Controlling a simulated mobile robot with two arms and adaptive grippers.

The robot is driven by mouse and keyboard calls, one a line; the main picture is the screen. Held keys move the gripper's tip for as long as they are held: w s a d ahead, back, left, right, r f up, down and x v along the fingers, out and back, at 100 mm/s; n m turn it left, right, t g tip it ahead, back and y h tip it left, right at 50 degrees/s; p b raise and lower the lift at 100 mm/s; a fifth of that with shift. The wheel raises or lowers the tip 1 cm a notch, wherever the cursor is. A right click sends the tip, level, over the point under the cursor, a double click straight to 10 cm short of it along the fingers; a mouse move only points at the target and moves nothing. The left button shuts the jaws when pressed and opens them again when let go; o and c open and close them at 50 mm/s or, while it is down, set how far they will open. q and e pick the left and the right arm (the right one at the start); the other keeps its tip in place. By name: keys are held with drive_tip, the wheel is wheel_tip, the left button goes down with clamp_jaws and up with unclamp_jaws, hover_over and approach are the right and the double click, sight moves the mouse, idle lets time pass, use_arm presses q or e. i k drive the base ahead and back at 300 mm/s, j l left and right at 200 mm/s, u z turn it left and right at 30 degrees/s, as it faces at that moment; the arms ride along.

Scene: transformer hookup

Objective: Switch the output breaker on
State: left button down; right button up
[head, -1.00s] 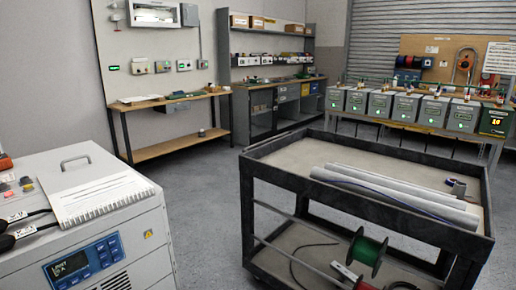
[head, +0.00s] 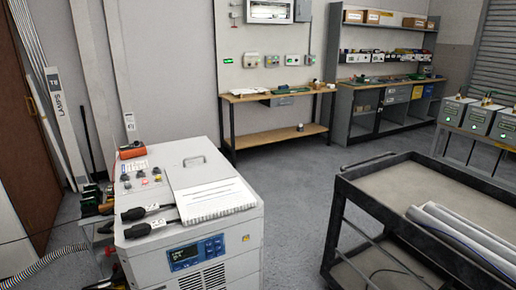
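A white power cabinet (head: 235,240) stands at the front left. Its front has a blue panel with a small display (head: 190,254). Its top has several small round controls (head: 148,178), one of them reddish, and a white label. Two black cable connectors (head: 148,219) lie along the front left of the top. Which part is the output breaker I cannot tell at this size. A wall box with a clear window (head: 270,12) hangs on the back panel, with small switch boxes (head: 293,60) below it. Neither of my grippers is in view.
A dark cart (head: 372,200) with grey pipes (head: 462,235) stands at the right. A wooden-topped bench (head: 240,98) is behind. Grey floor (head: 300,190) is clear between cabinet and cart.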

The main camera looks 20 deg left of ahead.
sight(110, 224)
drive_tip(key=u, duration=1)
